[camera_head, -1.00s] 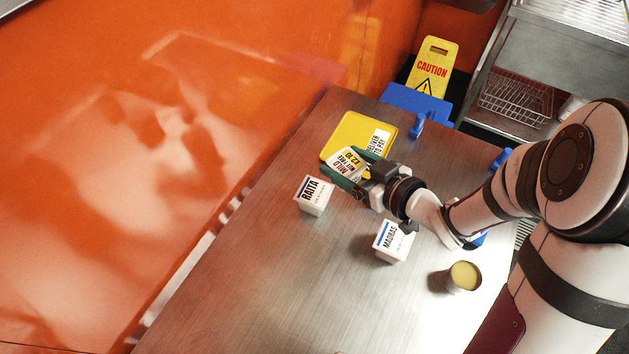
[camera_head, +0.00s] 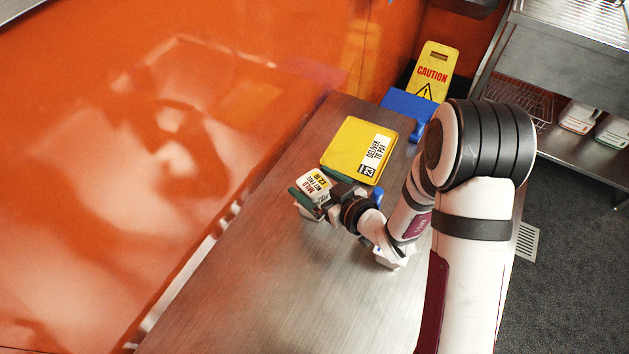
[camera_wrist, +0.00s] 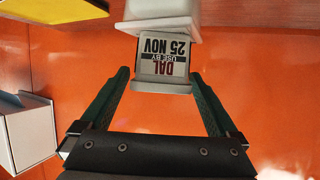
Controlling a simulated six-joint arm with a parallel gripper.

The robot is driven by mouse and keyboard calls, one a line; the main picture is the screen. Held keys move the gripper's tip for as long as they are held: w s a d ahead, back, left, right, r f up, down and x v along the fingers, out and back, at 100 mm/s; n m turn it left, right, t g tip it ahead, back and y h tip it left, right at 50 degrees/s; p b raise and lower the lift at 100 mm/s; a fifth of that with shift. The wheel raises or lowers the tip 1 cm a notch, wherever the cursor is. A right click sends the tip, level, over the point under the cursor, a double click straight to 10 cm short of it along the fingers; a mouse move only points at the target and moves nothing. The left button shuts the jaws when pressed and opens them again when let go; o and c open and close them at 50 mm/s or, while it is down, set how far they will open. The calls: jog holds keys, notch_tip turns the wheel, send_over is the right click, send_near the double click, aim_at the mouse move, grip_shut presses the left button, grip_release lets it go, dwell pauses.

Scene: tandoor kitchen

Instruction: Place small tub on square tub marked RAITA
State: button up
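A larger white tub (camera_wrist: 160,14) lies just beyond the small tub in the wrist view. I cannot tell whether the two touch.
A yellow box (camera_head: 355,146) lies behind my gripper on the steel table (camera_head: 270,270). Another white tub (camera_head: 390,257), MADRAS earlier, is partly under my arm. The orange wall (camera_head: 90,190) borders the left. The table's front is clear.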

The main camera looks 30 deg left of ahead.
jog(key=shift+r, duration=0.15)
jog(key=w+d+r+m+t+h, duration=0.1)
jog(key=d+r+m+h, duration=0.3)
jog(key=d, duration=0.8)
jog(key=w+d+r+m+t+h, duration=0.15)
jog(key=d+m+h, duration=0.35)
jog(key=d, duration=0.7)
jog(key=s+d+r+m+g+h, duration=0.4)
jog(key=s+d+m, duration=0.25)
jog(key=s, duration=0.35)
jog(key=s+a+r+m+g+y, duration=0.1)
jog(key=s+r+g, duration=0.1)
jog(key=s, duration=0.4)
jog(key=s+a+r+m+g+y, duration=0.1)
jog(key=s+a+r+m, duration=0.1)
jog(key=s, duration=0.4)
jog(key=shift+s+a+g, duration=0.3)
jog(key=shift+s+g, duration=0.05)
